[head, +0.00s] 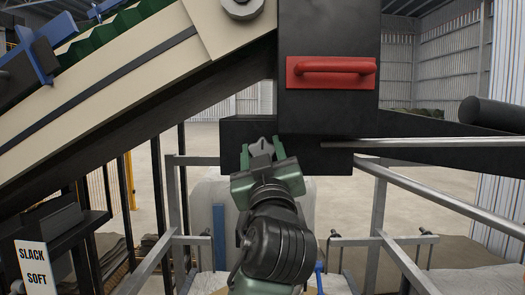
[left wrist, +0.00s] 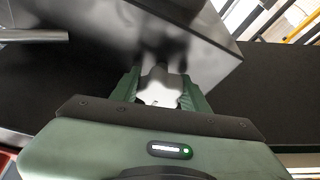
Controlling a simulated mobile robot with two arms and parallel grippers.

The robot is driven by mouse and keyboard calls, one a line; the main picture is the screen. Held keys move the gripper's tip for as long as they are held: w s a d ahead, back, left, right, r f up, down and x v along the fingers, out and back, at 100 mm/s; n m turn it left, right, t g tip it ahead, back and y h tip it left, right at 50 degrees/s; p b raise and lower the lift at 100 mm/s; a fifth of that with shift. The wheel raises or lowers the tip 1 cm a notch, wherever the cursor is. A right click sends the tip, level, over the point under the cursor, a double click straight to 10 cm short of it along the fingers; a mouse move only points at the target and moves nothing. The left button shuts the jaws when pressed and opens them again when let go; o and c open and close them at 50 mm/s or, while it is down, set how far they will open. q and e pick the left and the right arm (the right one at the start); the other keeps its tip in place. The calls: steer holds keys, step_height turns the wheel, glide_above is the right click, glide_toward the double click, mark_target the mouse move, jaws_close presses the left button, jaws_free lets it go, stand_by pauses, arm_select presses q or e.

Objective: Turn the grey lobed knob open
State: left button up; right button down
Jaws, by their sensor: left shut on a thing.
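The grey lobed knob (head: 261,147) is on the front of a dark box (head: 330,161) below the tall black housing. In the left wrist view the knob (left wrist: 159,88) shows as a pale lobed shape between green fingers. My left gripper (head: 262,156) is in front of the box, with a finger on each side of the knob. In the left wrist view the left gripper (left wrist: 158,92) is shut on the knob. Part of the knob is hidden by the fingers. My right gripper is not in view.
A red handle (head: 332,66) is fixed on the black housing (head: 330,112) above and right. A sloped conveyor (head: 110,75) runs to the upper left. A metal rail frame (head: 372,235) stands below. A "SLACK SOFT" sign (head: 35,266) is at lower left.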

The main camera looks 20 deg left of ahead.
arm_select(q)
steer(key=m+h+p, duration=0.1)
steer(key=m, duration=0.1)
steer(key=shift+m+t+h, duration=0.3)
steer(key=shift+r+m+h+p, duration=0.15)
steer(key=shift+m+h+p, duration=0.4)
steer(key=shift+m, duration=0.65)
steer(key=m+h+p, duration=0.2)
steer(key=m+p, duration=0.3)
steer(key=m+g+h+p, duration=0.1)
steer(key=m+h+p, duration=0.2)
steer(key=m+p, duration=0.3)
steer(key=m+h+p, duration=0.3)
steer(key=m+p, duration=0.3)
steer(key=shift+d+f+m+g+p, duration=0.1)
steer(key=shift+f+m+g+p, duration=0.15)
steer(key=shift+m+g+p, duration=0.6)
steer(key=shift+t+p, duration=0.25)
steer(key=shift+p, duration=0.05)
steer(key=o, duration=1.4)
steer(key=shift+c, duration=0.2)
